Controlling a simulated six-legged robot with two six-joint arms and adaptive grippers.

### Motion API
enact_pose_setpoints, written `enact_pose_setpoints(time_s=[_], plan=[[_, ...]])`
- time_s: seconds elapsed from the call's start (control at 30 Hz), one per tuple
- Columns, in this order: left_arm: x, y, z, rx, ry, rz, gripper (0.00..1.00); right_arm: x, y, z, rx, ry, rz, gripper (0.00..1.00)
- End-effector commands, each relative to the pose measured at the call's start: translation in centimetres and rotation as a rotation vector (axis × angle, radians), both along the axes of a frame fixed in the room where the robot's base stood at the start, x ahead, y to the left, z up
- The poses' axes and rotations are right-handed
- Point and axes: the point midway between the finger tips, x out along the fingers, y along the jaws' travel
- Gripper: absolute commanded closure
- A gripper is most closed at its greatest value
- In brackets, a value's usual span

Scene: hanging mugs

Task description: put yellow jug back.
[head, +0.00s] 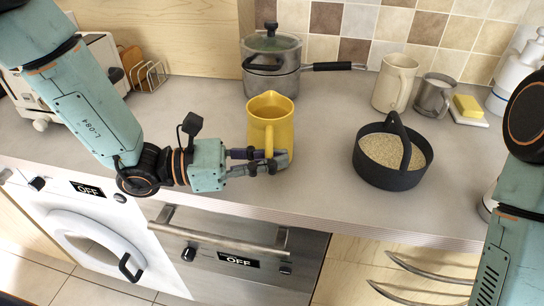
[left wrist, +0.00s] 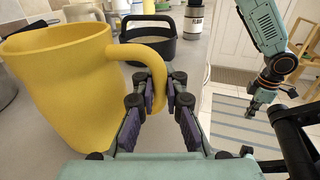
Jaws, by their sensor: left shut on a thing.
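The yellow jug (head: 270,112) is upright at the counter's front middle, below the steel pot in the head view. I cannot tell whether its base touches the counter. My left gripper (head: 277,161) reaches in from the left and is shut on the jug's handle. In the left wrist view the jug (left wrist: 62,85) fills the left side, with its handle between the fingers of my left gripper (left wrist: 160,103). My right gripper (left wrist: 256,104) shows small in the left wrist view, away from the counter; its jaws are too small to read.
The steel pot (head: 270,82) with a long dark handle stands behind the jug. A black basket of grain (head: 388,184) stands to the right. A beige jug (head: 394,82), metal mug (head: 434,96) and yellow sponge (head: 467,106) are at the back right. A toaster (head: 104,55) and rack are at left.

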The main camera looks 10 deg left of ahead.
Motion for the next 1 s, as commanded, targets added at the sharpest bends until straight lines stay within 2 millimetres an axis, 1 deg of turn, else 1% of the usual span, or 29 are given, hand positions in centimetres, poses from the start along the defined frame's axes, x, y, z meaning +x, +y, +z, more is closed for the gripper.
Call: enact_pose_setpoints(time_s=[0.13,0.17,0.5,0.8,1.0], plan=[[0.0,0.0,-0.3,-0.001,-0.001,0.0,1.0,0.0,0.0,-0.3,0.0,0.0,0.0,1.0],[0.0,0.0,-0.3,-0.001,-0.001,0.0,0.9,0.0,0.0,-0.3,0.0,0.0,0.0,1.0],[0.0,0.0,-0.2,0.0,0.0,0.0,0.62,0.0,0.0,-0.2,0.0,0.0,0.0,1.0],[0.0,0.1,-0.3,0.0,0.001,0.001,0.62,0.0,0.0,-0.2,0.0,0.0,0.0,1.0],[-0.3,1.2,-0.2,-0.003,0.002,0.003,0.62,0.0,0.0,-0.2,0.0,0.0,0.0,1.0]])
